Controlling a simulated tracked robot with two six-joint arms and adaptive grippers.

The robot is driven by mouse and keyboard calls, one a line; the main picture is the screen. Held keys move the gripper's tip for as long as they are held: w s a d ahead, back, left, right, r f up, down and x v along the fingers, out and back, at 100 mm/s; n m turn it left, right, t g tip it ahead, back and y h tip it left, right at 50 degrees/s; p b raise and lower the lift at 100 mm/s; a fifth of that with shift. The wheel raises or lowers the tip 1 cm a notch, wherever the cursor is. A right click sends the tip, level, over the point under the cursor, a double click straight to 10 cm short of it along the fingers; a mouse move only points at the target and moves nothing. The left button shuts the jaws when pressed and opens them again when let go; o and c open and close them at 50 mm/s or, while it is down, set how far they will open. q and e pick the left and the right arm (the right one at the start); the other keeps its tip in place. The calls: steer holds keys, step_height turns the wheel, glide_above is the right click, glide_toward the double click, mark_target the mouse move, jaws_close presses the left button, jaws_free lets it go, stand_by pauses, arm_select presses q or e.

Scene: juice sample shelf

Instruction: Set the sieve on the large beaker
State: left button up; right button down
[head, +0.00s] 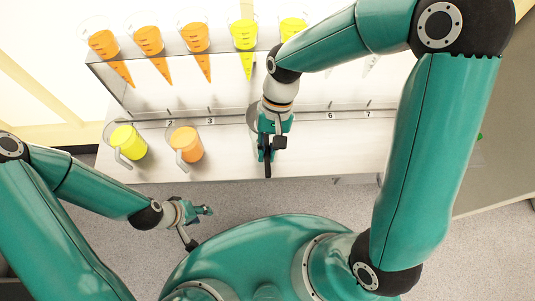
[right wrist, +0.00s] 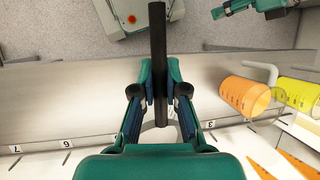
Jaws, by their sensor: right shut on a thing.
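My right gripper (head: 268,150) is shut on a black rod-like handle (right wrist: 158,50), which looks like the sieve's handle. A grey round part (head: 252,117), probably the sieve's bowl, shows beside the wrist over the bench, mostly hidden by my arm. Two handled beakers stand at the bench's left: a yellow-filled one (head: 127,141) and an orange-filled one (head: 187,145). They also show at the right of the right wrist view. I cannot tell which is the large beaker. My left gripper (head: 202,227) is open and empty in front of the bench.
A raised rack (head: 140,104) at the back holds several cone-shaped vessels with orange and yellow juice. Numbered marks run along the white bench (head: 225,165). The bench front between the orange beaker and my right gripper is clear.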

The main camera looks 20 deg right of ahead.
step_height(320, 180, down, 4)
steer(key=shift+f, duration=0.1)
steer(key=c, duration=1.2)
jaws_free()
steer(key=b+v, duration=0.1)
steer(key=v, duration=1.1)
steer(key=shift+s+d, duration=0.1)
